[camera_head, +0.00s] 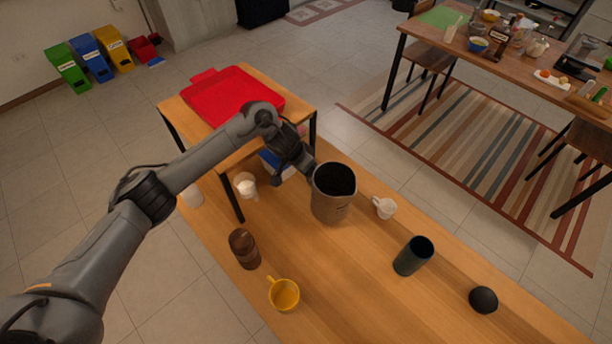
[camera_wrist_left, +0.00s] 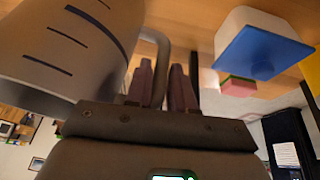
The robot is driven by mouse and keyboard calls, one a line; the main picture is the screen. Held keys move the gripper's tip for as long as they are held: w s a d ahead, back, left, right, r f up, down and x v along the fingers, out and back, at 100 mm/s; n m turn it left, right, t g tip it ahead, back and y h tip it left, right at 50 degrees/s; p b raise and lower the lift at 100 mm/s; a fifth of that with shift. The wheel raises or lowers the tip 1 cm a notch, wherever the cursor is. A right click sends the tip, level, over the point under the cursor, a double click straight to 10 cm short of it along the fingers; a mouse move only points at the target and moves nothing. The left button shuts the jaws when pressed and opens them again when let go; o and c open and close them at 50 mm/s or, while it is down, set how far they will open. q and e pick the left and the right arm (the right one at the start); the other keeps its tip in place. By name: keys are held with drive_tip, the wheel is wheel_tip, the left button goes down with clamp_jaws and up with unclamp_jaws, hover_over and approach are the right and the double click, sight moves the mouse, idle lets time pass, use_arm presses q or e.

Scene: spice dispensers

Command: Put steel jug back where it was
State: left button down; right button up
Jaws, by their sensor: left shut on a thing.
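The steel jug (camera_head: 333,193) is a large grey vessel with a dark open top, about upright over the wooden table. In the left wrist view the jug (camera_wrist_left: 70,45) fills the left side, with dark measuring marks and its handle beside my fingers. My left gripper (camera_head: 308,168) is at the jug's left side, shut on the handle; its fingers (camera_wrist_left: 164,80) show there in the left wrist view. I cannot tell whether the jug's base touches the table. My right gripper is in neither view.
A white cup (camera_head: 384,207) stands close to the jug's right. A dark green cup (camera_head: 413,256), a black ball (camera_head: 483,299), a yellow mug (camera_head: 284,294) and a brown grinder (camera_head: 244,249) stand on the table (camera_head: 345,285). A red tray (camera_head: 232,95) lies on the raised stand behind.

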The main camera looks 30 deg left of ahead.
use_arm(q)
drive_tip(key=shift+a+f+p, duration=0.1)
drive_tip(key=shift+f+p, duration=0.25)
drive_tip(key=shift+f, duration=1.65)
drive_tip(key=c, duration=1)
unclamp_jaws()
drive_tip(key=v, duration=1.2)
